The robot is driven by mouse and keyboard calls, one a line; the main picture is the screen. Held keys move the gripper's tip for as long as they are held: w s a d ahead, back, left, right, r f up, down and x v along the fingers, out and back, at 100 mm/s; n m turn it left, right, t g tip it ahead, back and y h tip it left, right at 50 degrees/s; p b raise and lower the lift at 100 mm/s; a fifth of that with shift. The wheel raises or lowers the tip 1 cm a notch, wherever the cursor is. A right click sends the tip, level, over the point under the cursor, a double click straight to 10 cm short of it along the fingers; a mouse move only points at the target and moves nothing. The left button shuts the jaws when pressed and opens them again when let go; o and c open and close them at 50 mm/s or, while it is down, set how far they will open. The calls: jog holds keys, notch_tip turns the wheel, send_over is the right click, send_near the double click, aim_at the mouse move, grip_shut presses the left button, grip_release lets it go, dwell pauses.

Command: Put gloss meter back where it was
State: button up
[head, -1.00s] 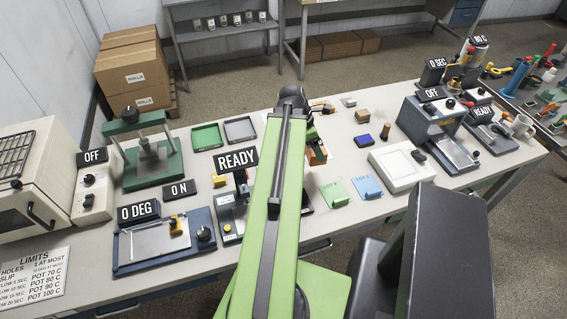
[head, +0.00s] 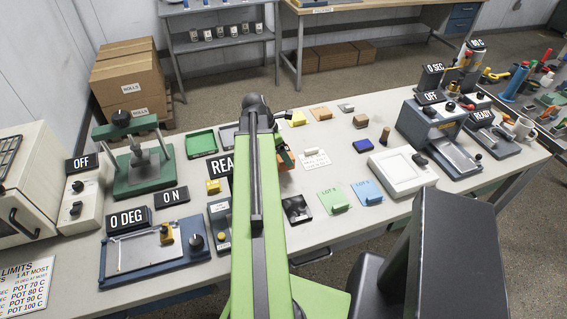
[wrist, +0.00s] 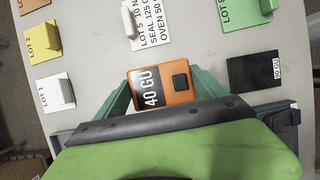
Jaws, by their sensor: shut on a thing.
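The gloss meter is an orange box with a dark "40 GU" display and a small dark button; in the wrist view the gloss meter (wrist: 180,96) sits between my green fingers. My gripper (wrist: 162,90) is shut on it. In the head view an orange part of the meter (head: 287,160) shows just right of my arm, which hides the rest. A black tile (head: 296,209) with a "90 GU" label lies on the bench; it also shows to the right of the meter in the wrist view (wrist: 250,72). I cannot tell the meter's height above the bench.
A white printed card (head: 315,159), a green card (head: 334,201) and a blue card (head: 367,193) lie right of my arm. A white tray-like unit (head: 402,173) stands farther right. Bare bench shows between the cards.

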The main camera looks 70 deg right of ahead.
notch_tip(320, 180, down, 4)
jog(key=b, duration=0.4)
jog(key=shift+f, duration=0.2)
jog(key=shift+r, duration=0.25)
jog(key=shift+f, duration=0.2)
jog(key=o, duration=1.8)
jog(key=shift+o, duration=0.2)
jog(key=shift+r, duration=0.1)
jog(key=p+v, duration=1.1)
jog(key=v, duration=0.1)
jog(key=shift+r, duration=0.1)
